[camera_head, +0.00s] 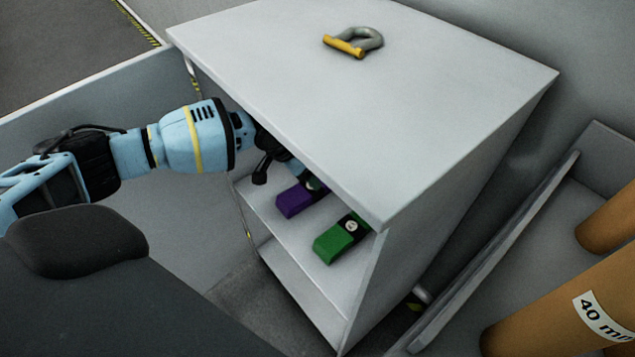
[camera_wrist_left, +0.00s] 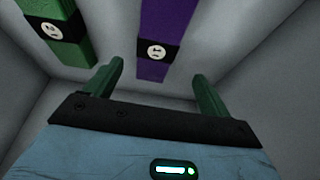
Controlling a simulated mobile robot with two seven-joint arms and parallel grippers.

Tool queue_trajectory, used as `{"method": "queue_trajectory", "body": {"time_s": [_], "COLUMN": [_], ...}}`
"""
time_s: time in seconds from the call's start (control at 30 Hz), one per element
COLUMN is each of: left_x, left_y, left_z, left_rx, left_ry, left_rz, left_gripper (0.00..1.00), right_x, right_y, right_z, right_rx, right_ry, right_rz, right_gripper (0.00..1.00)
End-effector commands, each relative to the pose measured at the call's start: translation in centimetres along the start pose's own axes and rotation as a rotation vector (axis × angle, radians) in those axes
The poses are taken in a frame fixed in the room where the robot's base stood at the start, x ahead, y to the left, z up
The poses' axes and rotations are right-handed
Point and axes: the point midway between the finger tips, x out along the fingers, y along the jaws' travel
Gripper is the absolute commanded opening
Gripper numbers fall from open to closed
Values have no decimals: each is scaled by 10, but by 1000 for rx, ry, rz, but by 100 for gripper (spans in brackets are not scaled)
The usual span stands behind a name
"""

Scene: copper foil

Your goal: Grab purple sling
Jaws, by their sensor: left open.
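The purple sling (camera_head: 295,200) is a folded strip with a black band and a white round label. It lies on the upper shelf of the grey cabinet (camera_head: 380,110), under its top. In the left wrist view the purple sling (camera_wrist_left: 170,25) stretches ahead, its near end between the lines of my two green fingers. My left gripper (camera_wrist_left: 158,78) is open and empty, its fingers apart. In the head view my left gripper (camera_head: 272,160) reaches in under the cabinet's top edge, which partly hides it. I cannot tell whether a fingertip touches the sling. My right gripper is not in view.
A green sling (camera_head: 335,242) lies beside the purple one, nearer the right wall, also in the wrist view (camera_wrist_left: 65,30). A grey and yellow shackle (camera_head: 353,43) rests on the cabinet top. The lower shelf (camera_head: 300,290) looks bare.

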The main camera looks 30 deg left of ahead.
Motion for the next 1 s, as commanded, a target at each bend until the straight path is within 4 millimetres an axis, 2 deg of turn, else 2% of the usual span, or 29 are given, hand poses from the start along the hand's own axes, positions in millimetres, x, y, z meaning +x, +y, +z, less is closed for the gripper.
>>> {"method": "queue_trajectory", "body": {"time_s": [0.13,0.3,0.53,0.8,1.0], "left_x": [6,24,31,69,79], "left_y": [0,1,2,6,5], "left_z": [0,1,1,4,3], "left_rx": [0,0,1,0,0], "left_ry": [-1,-2,0,-1,0], "left_rz": [0,1,1,0,0], "left_gripper": [82,82,82,82,82], "right_x": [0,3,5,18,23], "right_y": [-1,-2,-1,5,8], "right_z": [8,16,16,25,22], "right_rx": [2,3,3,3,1], "right_ry": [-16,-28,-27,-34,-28], "right_rz": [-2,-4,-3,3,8], "right_gripper": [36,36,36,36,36]}}
